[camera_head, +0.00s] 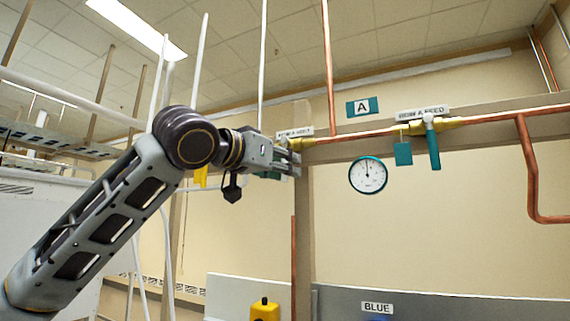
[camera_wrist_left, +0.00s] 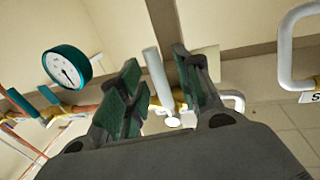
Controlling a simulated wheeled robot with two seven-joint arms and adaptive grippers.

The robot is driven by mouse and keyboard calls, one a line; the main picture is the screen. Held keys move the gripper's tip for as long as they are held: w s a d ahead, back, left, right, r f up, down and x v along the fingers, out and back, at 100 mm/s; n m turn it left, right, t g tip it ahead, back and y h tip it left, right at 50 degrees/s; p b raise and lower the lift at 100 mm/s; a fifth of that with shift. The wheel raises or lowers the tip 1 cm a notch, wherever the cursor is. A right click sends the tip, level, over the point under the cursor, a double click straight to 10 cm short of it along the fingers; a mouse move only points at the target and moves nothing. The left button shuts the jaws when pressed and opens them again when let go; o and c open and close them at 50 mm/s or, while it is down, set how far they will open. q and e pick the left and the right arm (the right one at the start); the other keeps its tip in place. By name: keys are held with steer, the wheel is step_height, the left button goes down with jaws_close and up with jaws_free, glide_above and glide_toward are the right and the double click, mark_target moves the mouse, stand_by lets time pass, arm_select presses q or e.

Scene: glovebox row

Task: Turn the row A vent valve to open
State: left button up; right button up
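The row A vent valve sits at the left end of the copper pipe, under a small white label (camera_head: 296,132) that is hard to read. My left gripper (camera_head: 288,158) is up at this valve and hides most of it in the head view. In the left wrist view, a pale grey lever (camera_wrist_left: 157,72) stands between the two green-padded fingers of my left gripper (camera_wrist_left: 160,88), with brass fitting (camera_wrist_left: 180,97) behind. The fingers are apart; I see no clear grip on the lever. My right gripper is not in view.
The row A feed valve, with a teal handle (camera_head: 432,147) and teal tag (camera_head: 403,154), is farther right on the pipe. A round gauge (camera_head: 368,175) hangs below the pipe. A teal A sign (camera_head: 362,106) is above. A yellow box (camera_head: 265,309) stands low.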

arm_select(q)
steer(key=shift+w+d, duration=0.3)
steer(key=shift+w, duration=0.15)
steer(key=shift+c, duration=0.2)
jaws_close()
